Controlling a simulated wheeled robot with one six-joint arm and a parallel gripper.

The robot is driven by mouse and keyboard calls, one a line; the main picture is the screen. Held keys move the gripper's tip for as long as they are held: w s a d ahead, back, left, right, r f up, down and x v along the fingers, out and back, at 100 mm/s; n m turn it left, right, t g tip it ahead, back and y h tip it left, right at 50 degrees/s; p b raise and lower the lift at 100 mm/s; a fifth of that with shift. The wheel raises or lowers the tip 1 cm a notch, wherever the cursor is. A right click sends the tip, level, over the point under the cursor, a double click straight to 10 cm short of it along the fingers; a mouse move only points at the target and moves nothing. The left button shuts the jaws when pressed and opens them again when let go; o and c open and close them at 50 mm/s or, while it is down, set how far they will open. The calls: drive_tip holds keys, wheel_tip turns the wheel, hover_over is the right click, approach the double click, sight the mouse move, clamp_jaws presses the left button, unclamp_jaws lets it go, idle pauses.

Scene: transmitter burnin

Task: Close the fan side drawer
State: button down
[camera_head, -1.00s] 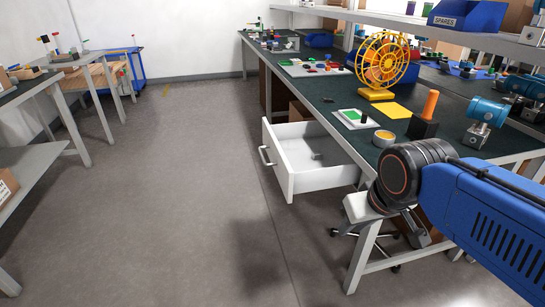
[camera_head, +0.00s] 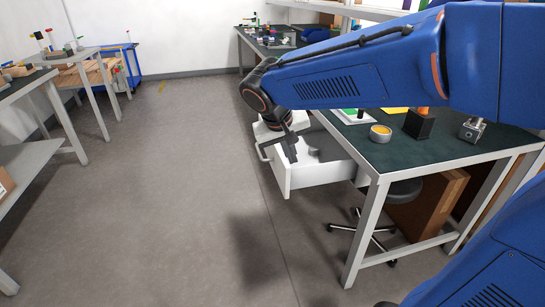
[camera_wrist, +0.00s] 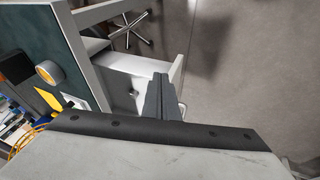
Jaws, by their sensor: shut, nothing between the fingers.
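The white drawer (camera_head: 325,174) is pulled out from under the green-topped workbench, on its aisle side. Its bar handle (camera_head: 262,151) faces left, and my wrist hides part of its front. My gripper (camera_head: 291,158) points down over the front part of the drawer. The fingers are shut together and empty. In the wrist view the fingers (camera_wrist: 161,80) overlap the drawer interior (camera_wrist: 125,82) near its front panel (camera_wrist: 180,72). I cannot tell whether they touch it. A small dark object (camera_head: 313,154) lies inside the drawer.
The workbench (camera_head: 400,158) carries a round yellow-topped tin (camera_head: 380,133) near its edge. A wheeled stool (camera_head: 375,235) stands beneath. My arm hides much of the benchtop. The aisle floor (camera_head: 190,170) left of the drawer is clear. Another bench (camera_head: 40,155) stands far left.

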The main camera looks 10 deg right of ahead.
drive_tip(key=w+a+f+t+h, duration=0.1)
drive_tip(key=w+a+h, duration=0.1)
drive_tip(key=w+a, duration=0.85)
hover_over(278, 162)
drive_tip(key=s+a, duration=0.3)
drive_tip(key=shift+w+d+f, duration=0.1)
drive_tip(key=shift+f, duration=4)
drive_tip(key=d, duration=2.2)
drive_tip(key=shift+d, duration=0.25)
drive_tip(key=shift+a, duration=0.1)
